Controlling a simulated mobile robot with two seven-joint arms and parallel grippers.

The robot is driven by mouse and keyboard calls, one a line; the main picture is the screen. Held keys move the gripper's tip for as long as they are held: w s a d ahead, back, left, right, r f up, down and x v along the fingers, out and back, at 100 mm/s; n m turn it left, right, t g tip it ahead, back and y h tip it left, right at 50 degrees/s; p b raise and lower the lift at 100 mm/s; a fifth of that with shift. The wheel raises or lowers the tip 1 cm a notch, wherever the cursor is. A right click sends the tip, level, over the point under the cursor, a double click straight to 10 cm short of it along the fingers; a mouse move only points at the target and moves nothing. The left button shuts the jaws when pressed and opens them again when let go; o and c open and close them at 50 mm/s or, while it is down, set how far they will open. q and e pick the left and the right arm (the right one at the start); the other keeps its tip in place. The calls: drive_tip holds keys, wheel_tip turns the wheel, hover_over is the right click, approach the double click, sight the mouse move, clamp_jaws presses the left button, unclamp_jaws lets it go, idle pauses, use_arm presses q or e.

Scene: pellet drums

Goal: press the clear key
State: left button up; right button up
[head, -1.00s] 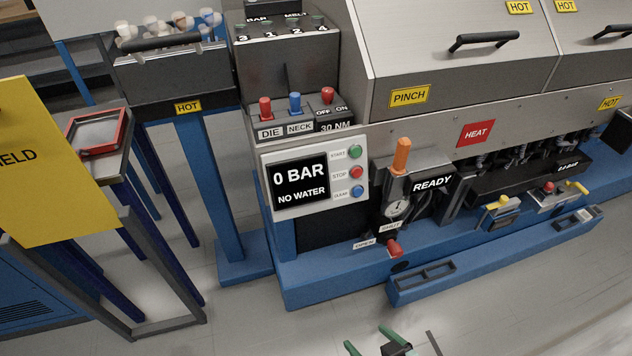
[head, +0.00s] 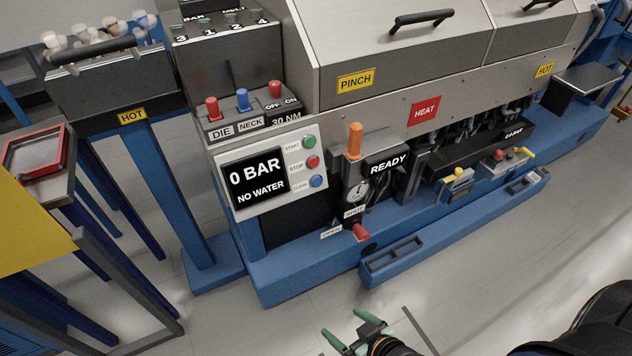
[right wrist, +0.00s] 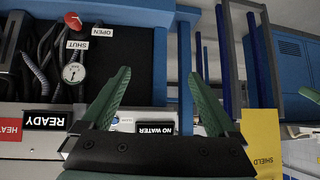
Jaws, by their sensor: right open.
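The clear key is a round blue button (head: 316,181) labelled CLEAR, lowest in the column on the white control panel (head: 262,205). Above it are the red stop key (head: 313,162) and the green start key (head: 309,142). The panel's black display (head: 255,181) reads 0 BAR, NO WATER. My right gripper (head: 340,325) is open and empty, low in the head view, in front of the machine and apart from the panel. In the right wrist view, upside down, its green fingers (right wrist: 158,75) partly hide the panel. A green tip (right wrist: 310,93) at the right edge may be my left gripper.
A red-handled valve (head: 361,231) and an orange handle (head: 355,141) stand right of the panel. A blue base beam (head: 300,262) juts out below. A yellow shield (head: 30,225) and dark frame stand at left.

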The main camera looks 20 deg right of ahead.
idle(0.3)
clamp_jaws()
idle(0.6)
idle(1.0)
